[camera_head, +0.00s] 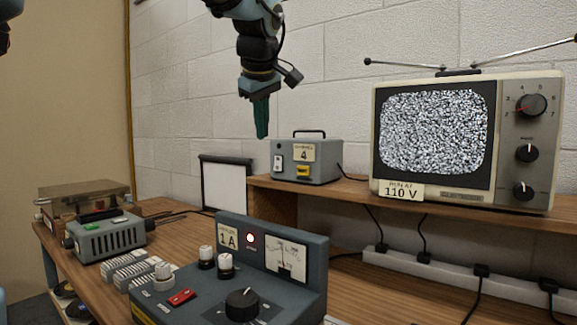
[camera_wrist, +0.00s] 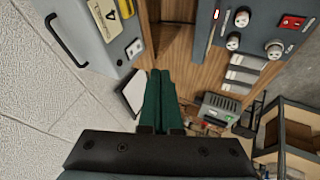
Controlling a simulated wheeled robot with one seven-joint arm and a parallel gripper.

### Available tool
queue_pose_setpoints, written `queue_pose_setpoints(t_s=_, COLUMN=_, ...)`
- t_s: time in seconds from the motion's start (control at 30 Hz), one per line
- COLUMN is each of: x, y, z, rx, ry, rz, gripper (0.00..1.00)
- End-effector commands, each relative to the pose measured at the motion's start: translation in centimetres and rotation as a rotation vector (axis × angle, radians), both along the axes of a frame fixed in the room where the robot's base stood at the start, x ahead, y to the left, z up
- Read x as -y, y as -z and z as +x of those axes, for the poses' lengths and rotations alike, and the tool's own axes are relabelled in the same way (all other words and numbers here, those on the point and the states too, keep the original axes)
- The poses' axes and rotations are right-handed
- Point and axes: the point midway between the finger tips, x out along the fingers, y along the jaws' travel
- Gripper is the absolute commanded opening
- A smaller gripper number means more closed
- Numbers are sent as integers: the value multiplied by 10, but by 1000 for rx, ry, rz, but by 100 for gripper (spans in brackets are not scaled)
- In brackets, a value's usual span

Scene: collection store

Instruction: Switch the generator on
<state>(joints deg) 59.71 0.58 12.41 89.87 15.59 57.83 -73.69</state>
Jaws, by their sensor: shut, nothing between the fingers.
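My gripper (camera_head: 262,135) is shut and empty, pointing down in the air in front of the white wall. In the head view it appears just left of and above a grey box (camera_head: 328,158) with a carrying handle and a "4" label. The box has a white rocker switch (camera_head: 278,163) and a yellow part (camera_head: 303,172) on its front; the switch position is too small to tell. No label legibly names the generator; this box may be it. In the wrist view, my green fingers (camera_wrist: 160,75) are together, with the grey box (camera_wrist: 75,20) at upper left.
A television (camera_head: 454,150) shows static and carries a "110 V" label. A "1A" console (camera_head: 270,220) with a lit red lamp, knobs and a red switch (camera_head: 181,297) stands in front. A small grey device (camera_head: 110,238) with a green switch sits left. A white panel (camera_head: 224,186) stands behind.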

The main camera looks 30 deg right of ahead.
Motion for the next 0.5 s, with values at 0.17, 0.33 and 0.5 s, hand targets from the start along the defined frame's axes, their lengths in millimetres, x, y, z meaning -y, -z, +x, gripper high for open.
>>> queue_pose_setpoints(t_s=0.17, x=0, y=0, z=0, rx=0, ry=0, rz=0, gripper=0)
queue_pose_setpoints(t_s=0.33, x=0, y=3, z=2, rx=0, ry=0, rz=1, gripper=0)
queue_pose_setpoints(t_s=0.5, x=5, y=20, z=12, rx=-4, ry=0, rz=5, gripper=0)
